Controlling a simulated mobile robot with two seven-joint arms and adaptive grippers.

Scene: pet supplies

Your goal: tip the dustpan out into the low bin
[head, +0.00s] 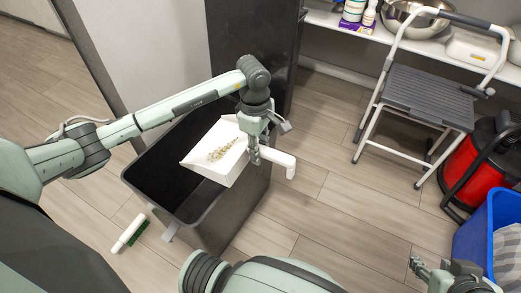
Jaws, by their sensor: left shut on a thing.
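A white dustpan (211,163) with a small heap of tan crumbs (222,151) on it is held over the low bin (233,216), a dark grey open-topped bin on the floor. My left gripper (253,156) is shut on the dustpan near its white handle, which points right, past the bin's right side. The pan's open edge faces left, above the bin's opening. The crumbs still lie on the pan. The bin's inside looks dark, and its far right part is hidden by the pan and gripper. My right gripper (432,271) is low at the right, empty, its fingers apart.
A white-and-green brush (129,233) lies on the floor left of the bin. A dark cabinet side (240,42) stands behind. A folding step stool (428,97), a red vacuum (476,172) and a blue basket (482,240) are at the right. Floor between bin and stool is clear.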

